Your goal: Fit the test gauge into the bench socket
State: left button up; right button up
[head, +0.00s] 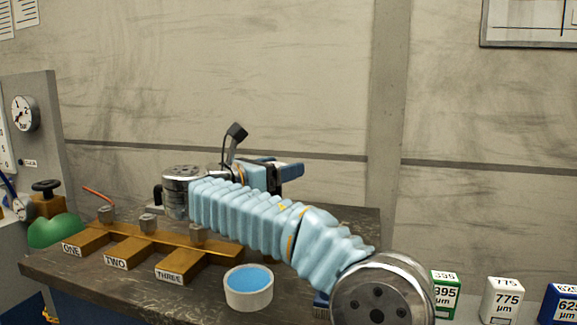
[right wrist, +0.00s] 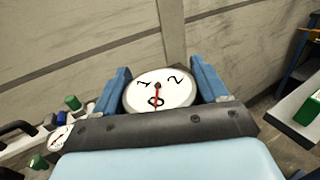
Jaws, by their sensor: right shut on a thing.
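My right gripper (head: 285,172) is raised over the back of the dark bench, at the end of my blue-sleeved arm. In the right wrist view its two blue fingers (right wrist: 160,88) are shut on the test gauge (right wrist: 172,88), a round white dial with numerals and a red needle. In the head view the gauge is hidden behind the arm. A brass manifold (head: 150,236) with branches labelled ONE, TWO and THREE lies on the bench, in front of and left of the gripper. Grey fittings (head: 147,222) stand on it. I cannot tell which opening is the bench socket. My left gripper is not in view.
A white pot (head: 249,293) with blue contents stands at the bench front, close to my arm. A panel with a mounted gauge (head: 25,113), a black knob (head: 46,186) and a green dome (head: 55,231) are at left. Several labelled boxes (head: 502,300) stand at lower right.

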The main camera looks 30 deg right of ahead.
aim_at(278, 194)
jog(key=shift+a+r, duration=0.1)
jog(key=shift+r, duration=0.05)
jog(key=shift+f+b, duration=1.5)
jog(key=shift+f, duration=1.55)
jog(key=shift+r+p, duration=0.1)
jog(key=shift+p, duration=0.4)
jog(key=shift+p, duration=0.45)
